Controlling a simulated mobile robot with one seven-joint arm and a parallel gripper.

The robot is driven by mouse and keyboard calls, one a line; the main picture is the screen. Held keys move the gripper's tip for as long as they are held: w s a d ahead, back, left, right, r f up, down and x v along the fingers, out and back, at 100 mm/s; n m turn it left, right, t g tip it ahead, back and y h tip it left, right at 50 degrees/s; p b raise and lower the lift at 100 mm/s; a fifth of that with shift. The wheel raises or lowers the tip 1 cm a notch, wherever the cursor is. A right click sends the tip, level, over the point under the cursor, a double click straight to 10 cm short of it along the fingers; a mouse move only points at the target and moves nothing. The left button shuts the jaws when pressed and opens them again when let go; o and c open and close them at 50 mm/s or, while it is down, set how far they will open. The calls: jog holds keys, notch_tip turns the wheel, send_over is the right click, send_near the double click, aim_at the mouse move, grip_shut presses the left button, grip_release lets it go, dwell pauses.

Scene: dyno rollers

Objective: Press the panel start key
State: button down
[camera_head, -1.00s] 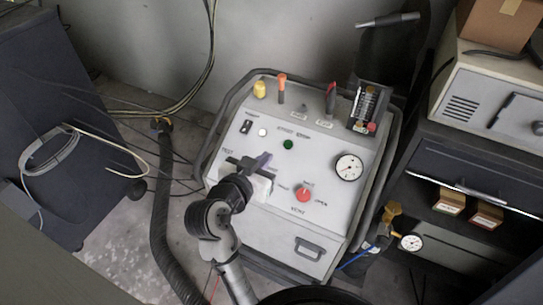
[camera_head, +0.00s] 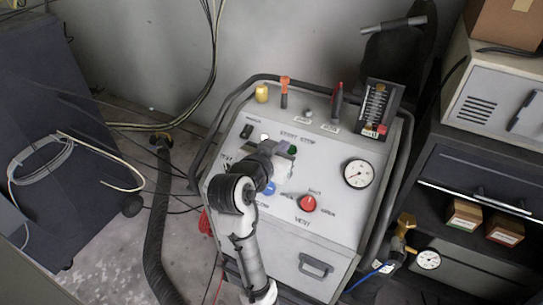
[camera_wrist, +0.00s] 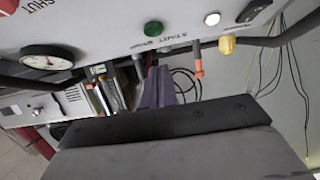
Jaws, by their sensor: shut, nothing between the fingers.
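The panel (camera_head: 345,215) is the sloped grey front of a wheeled machine. A round green key (camera_head: 292,149) sits just below the START lettering; it also shows in the wrist view (camera_wrist: 153,28). A lit white round button (camera_head: 264,137) is to its left, and also shows in the wrist view (camera_wrist: 212,19). My gripper (camera_head: 285,150) is shut and empty, over the panel close to the green key. In the wrist view the purple-grey fingers (camera_wrist: 165,88) point toward the panel, below the green key in the picture. I cannot tell whether they touch the panel.
A red knob (camera_head: 308,204), a blue knob (camera_head: 268,188) and a dial gauge (camera_head: 358,173) are on the panel. Yellow (camera_head: 262,93), orange (camera_head: 285,92) and red (camera_head: 337,100) fittings stand along its top, beside a flow meter (camera_head: 376,106). A tubular frame surrounds the machine.

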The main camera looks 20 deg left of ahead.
aim_at(291, 152)
jog(key=w+f, duration=0.3)
jog(key=shift+f+p, duration=0.25)
jog(key=shift+p, duration=0.05)
jog(key=shift+w+f, duration=0.15)
jog(key=shift+f, duration=0.1)
jog(key=shift+w+d+f+b, duration=0.1)
jog(key=shift+w+f+b, duration=0.2)
jog(key=shift+f+b, duration=0.4)
jog(key=shift+f, duration=0.15)
jog(key=shift+p, duration=0.3)
